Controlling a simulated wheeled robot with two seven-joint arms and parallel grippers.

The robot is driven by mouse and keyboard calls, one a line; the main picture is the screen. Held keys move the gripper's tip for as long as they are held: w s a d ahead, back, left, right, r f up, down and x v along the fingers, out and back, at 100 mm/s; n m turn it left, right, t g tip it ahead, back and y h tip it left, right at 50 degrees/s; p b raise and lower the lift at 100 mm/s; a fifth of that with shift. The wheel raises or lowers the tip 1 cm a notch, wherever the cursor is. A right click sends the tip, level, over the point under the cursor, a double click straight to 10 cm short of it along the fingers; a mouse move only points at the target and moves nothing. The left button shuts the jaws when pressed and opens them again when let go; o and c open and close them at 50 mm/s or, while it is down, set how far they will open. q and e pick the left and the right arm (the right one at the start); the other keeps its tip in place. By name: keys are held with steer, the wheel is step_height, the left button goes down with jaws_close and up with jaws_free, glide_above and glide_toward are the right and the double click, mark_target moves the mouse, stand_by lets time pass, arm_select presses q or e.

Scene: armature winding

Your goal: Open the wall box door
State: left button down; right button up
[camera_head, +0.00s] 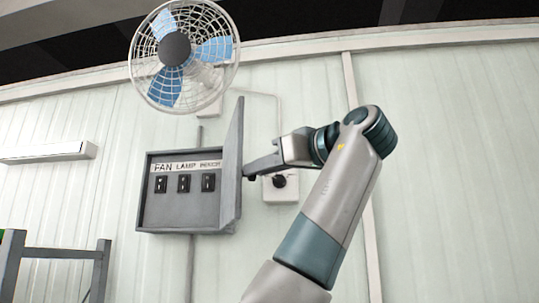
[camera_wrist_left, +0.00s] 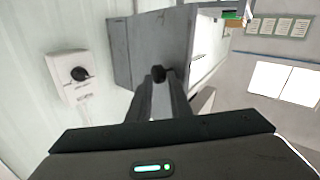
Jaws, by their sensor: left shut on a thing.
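The grey wall box (camera_head: 180,212) is on the panelled wall, with a row of switches under FAN and LAMP labels. Its door (camera_head: 233,160) is hinged at the right side and stands swung out from the box, so the inside is exposed. In the left wrist view the door (camera_wrist_left: 172,40) fills the upper middle, with a dark knob (camera_wrist_left: 158,73) on it. My left gripper (camera_head: 248,172) is at the outer face of the door, and in the left wrist view its fingers (camera_wrist_left: 160,84) are closed on the knob. My right gripper is in no view.
A wall fan (camera_head: 175,49) hangs above the box. A white rotary control (camera_head: 281,188) is on the wall just right of the door, behind my left gripper. A grey frame (camera_head: 60,252) stands at lower left. The wall at right is clear.

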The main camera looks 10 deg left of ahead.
arm_select(q)
steer(key=shift+w+a+r, duration=0.1)
steer(key=shift+a+r, duration=0.1)
steer(key=shift+a, duration=0.3)
steer(key=c, duration=2)
jaws_free()
steer(key=shift+c, duration=0.2)
steer(key=o, duration=0.6)
steer(key=shift+w+a+f, duration=0.1)
steer(key=shift+w+a, duration=0.05)
steer(key=shift+c, duration=0.2)
steer(key=shift+w+a+f, duration=0.1)
steer(key=shift+w+a, duration=0.15)
steer(key=shift+a, duration=0.1)
steer(key=shift+d+f, duration=0.2)
steer(key=shift+d, duration=0.05)
